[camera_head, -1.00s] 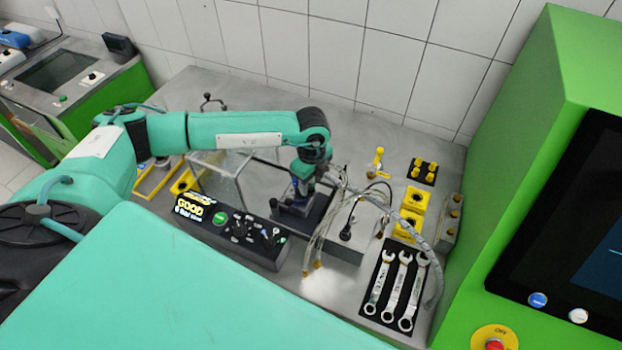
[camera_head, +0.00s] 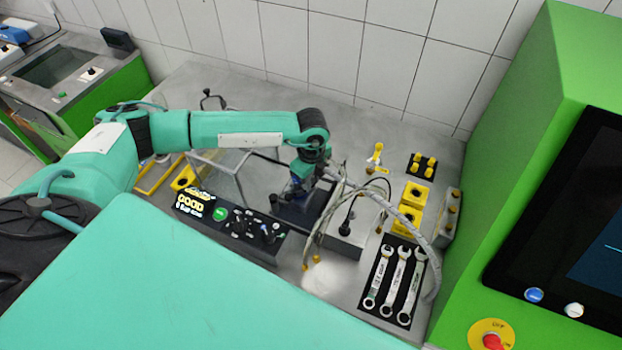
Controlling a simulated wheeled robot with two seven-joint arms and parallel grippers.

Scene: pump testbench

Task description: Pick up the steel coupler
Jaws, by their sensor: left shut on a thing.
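My left gripper (camera_head: 305,182) points down over the dark plate (camera_head: 300,212) in the middle of the bench. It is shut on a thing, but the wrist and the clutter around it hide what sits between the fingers. I cannot make out the steel coupler for certain in this view. A grey braided hose (camera_head: 396,218) arches from beside my left gripper to the right end of the bench. My right gripper is not in view.
A control box (camera_head: 228,222) with a lit display stands left of the gripper, near a clear-walled frame. Thin hoses and a grey metal block (camera_head: 345,232) are close on the right. Wrenches (camera_head: 396,280) lie on a black mat. Yellow blocks (camera_head: 414,195) stand behind them.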

